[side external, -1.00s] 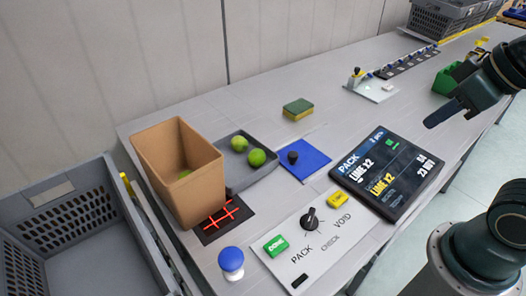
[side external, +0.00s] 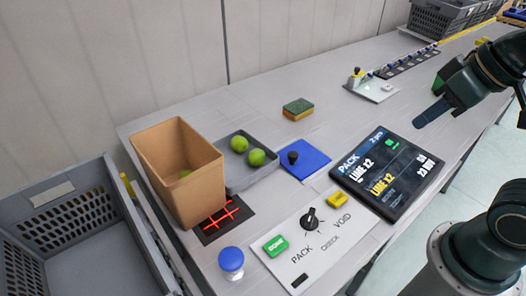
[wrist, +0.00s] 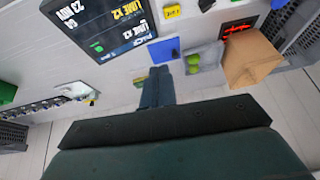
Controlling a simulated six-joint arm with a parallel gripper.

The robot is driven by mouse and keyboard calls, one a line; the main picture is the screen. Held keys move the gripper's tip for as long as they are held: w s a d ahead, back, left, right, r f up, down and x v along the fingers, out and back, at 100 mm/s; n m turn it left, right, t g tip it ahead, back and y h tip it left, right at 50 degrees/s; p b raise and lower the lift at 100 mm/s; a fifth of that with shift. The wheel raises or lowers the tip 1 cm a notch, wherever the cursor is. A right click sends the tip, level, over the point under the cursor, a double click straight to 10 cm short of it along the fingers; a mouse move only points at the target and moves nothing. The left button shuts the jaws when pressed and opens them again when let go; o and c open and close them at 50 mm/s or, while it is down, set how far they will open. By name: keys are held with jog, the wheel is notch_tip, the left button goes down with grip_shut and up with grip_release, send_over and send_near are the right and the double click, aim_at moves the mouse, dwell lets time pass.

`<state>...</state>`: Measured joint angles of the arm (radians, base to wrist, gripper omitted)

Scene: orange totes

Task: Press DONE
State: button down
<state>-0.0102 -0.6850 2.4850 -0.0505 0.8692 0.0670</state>
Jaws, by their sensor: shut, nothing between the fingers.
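The green DONE button (side external: 275,245) sits on the white control panel (side external: 318,262) at the front of the table, left of the black knob (side external: 311,219) and the yellow button (side external: 339,200). My gripper (side external: 420,122) is shut and empty, in the air at the right, beyond the dark screen and well apart from the DONE button. In the wrist view my gripper (wrist: 158,75) points away over the table; I cannot make out the DONE button there.
The dark screen (side external: 388,172) reads PACK, LIME x2. A cardboard box (side external: 180,165) holds something green. Two limes (side external: 248,150) lie in a grey tray (side external: 240,178). A blue-topped knob (side external: 231,262), a blue pad (side external: 310,165) and a sponge (side external: 298,109) are nearby. A grey tote (side external: 85,250) stands left.

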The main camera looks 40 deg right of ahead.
jog(key=w+a+f+m+g+y, duration=0.25)
jog(key=w+a+f+y, duration=0.2)
jog(key=w+a, duration=0.4)
jog(key=m+g+y, duration=0.4)
jog(key=g, duration=0.1)
send_over(269, 252)
jog(key=d, duration=0.3)
notch_tip(269, 252, down, 8)
jog(key=shift+w+d, duration=0.15)
jog(key=shift+w, duration=0.2)
jog(key=shift+f, duration=0.15)
jog(key=shift+f, duration=4.3)
jog(key=shift+f, duration=0.15)
jog(key=shift+f, duration=0.3)
